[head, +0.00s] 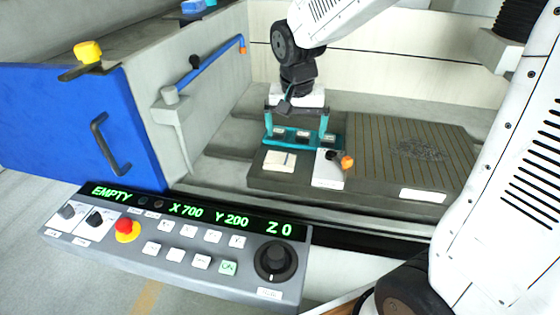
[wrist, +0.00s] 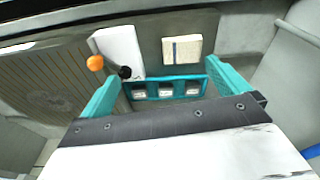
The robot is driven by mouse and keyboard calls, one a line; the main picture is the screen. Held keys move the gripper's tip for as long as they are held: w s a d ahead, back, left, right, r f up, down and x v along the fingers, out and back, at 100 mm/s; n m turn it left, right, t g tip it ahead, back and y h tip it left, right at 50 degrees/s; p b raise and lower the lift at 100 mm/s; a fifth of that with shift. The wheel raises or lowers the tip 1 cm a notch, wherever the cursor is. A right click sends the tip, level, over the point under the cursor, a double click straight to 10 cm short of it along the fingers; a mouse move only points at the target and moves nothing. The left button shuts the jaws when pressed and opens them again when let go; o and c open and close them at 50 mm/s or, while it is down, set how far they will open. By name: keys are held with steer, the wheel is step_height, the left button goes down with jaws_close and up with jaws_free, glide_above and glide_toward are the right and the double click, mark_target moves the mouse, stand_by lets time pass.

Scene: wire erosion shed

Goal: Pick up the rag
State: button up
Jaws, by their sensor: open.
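A small cream folded cloth with a darker stripe, which looks like the rag (head: 279,160), lies flat on the dark machine bed in the head view. It also shows at the top middle of the wrist view (wrist: 182,48). My gripper (head: 296,126), with teal fingers, is open and stands behind the cloth in the head view. In the wrist view my gripper (wrist: 163,74) has its fingers spread wide, with the cloth beyond the fingertips. Nothing is seen gripped. Whether the fingers touch the teal holder below them, I cannot tell.
A teal holder (wrist: 165,78) with three small pale pieces lies between my fingers and the cloth. A white block (head: 327,172) with an orange-knobbed lever (head: 347,162) stands right of the cloth. A grooved plate (head: 410,150) lies farther right. A control panel (head: 185,243) is in front.

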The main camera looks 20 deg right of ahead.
steer(key=m, duration=0.1)
glide_toward(280, 158)
steer(key=shift+w+d+f, duration=0.1)
steer(key=shift+d+f, duration=0.15)
steer(key=shift+f, duration=0.15)
steer(key=f, duration=0.5)
steer(key=w+f, duration=0.1)
steer(key=f, duration=0.2)
steer(key=shift+d, duration=0.15)
steer(key=shift+r, duration=0.1)
steer(key=shift+c, duration=0.3)
steer(key=c, duration=0.8)
